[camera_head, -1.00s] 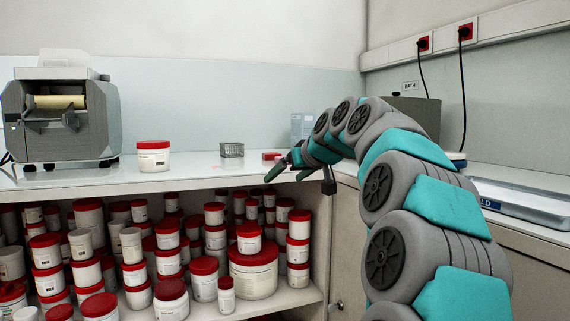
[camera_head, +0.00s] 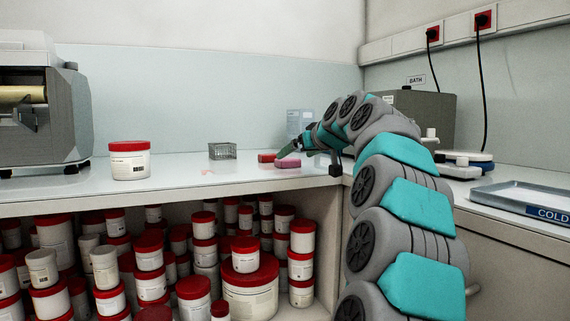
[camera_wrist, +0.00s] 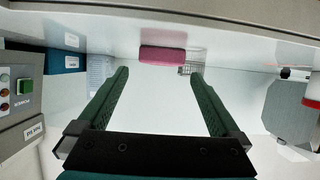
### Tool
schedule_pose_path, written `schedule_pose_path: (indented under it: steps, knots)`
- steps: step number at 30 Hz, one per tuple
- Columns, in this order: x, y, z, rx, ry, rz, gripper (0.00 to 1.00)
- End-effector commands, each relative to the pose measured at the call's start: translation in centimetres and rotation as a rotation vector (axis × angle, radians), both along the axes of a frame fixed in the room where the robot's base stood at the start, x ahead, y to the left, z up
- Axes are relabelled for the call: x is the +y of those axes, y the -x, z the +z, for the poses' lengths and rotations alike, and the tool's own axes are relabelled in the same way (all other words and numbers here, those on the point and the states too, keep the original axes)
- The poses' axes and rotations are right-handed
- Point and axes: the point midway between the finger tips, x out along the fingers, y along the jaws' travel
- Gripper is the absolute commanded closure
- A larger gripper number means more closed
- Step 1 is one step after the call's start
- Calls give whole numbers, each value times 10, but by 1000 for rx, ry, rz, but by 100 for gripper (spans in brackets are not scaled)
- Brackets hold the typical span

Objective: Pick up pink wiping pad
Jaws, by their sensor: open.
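The pink wiping pad (camera_head: 288,163) lies on the white counter near its front edge, just below my gripper (camera_head: 281,154) in the head view. In the wrist view the pad (camera_wrist: 162,57) is a small pink block just beyond the fingertips, centred between them. My gripper (camera_wrist: 160,73) is open, with two green fingers spread apart and nothing between them. The pad looks apart from both fingers. In the head view the fingers overlap each other, so their gap is hidden.
A red block (camera_head: 266,157) sits beside the pad. A wire basket (camera_head: 222,151) and a red-lidded jar (camera_head: 130,160) stand to the left. The bath unit (camera_head: 425,112) stands behind my arm at the right. Several red-lidded jars fill the shelf below.

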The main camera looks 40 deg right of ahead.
Motion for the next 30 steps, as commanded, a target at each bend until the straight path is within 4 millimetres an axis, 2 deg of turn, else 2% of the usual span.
schedule_pose_path:
  steps: [8, 18, 26, 30]
  knots:
    - [-3, -18, -9, 4, -2, 1, 0]
    - [-9, -55, -23, 4, 0, 0, 0]
    - [-10, -59, -24, 2, 1, 0, 0]
    - [-10, -59, -24, 2, 1, 0, 12]
